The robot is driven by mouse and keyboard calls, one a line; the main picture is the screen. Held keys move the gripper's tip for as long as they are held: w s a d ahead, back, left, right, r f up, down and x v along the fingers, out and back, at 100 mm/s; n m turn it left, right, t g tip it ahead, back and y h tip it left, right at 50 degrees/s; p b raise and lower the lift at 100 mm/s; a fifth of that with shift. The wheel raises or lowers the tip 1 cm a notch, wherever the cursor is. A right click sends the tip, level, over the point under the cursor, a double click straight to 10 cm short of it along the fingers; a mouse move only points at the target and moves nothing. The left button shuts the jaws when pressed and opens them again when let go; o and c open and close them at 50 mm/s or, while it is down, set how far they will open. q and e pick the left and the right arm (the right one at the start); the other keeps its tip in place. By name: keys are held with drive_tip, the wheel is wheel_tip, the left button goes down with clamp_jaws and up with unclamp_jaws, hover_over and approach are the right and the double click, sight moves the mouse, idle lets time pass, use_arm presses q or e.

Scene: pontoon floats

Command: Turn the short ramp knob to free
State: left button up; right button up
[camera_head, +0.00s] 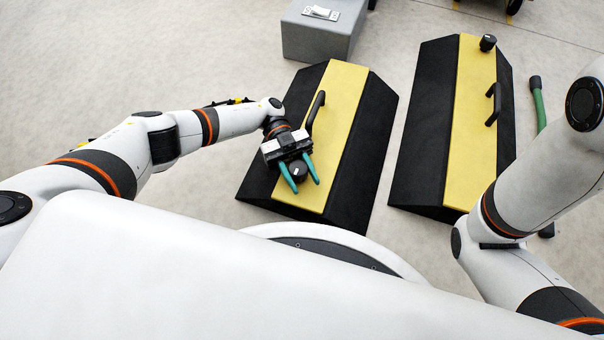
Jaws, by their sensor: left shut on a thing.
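Two black ramps with yellow middle strips lie on the floor, a left ramp (357,150) and a right ramp (425,130). I cannot tell for sure from their size which is the short one. A round black knob (298,171) sits near the close end of the left ramp's yellow strip. My left gripper (301,180) reaches down over it, its teal fingers shut on the knob from both sides. The knob's setting cannot be read. Another black knob (488,43) stands at the far end of the right ramp. My right gripper is out of view; only its arm shows.
Each ramp has a black handle, on the left ramp (316,112) and the right ramp (493,104). A grey block (315,35) stands behind the left ramp with a small white item on top. A green bar (540,108) with a black end lies right of the right ramp.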

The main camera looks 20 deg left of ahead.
sight(302, 175)
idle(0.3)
use_arm(q)
drive_tip(key=o, duration=1)
drive_tip(key=shift+r, duration=0.1)
wheel_tip(302, 175, up, 10)
drive_tip(key=p, duration=0.8)
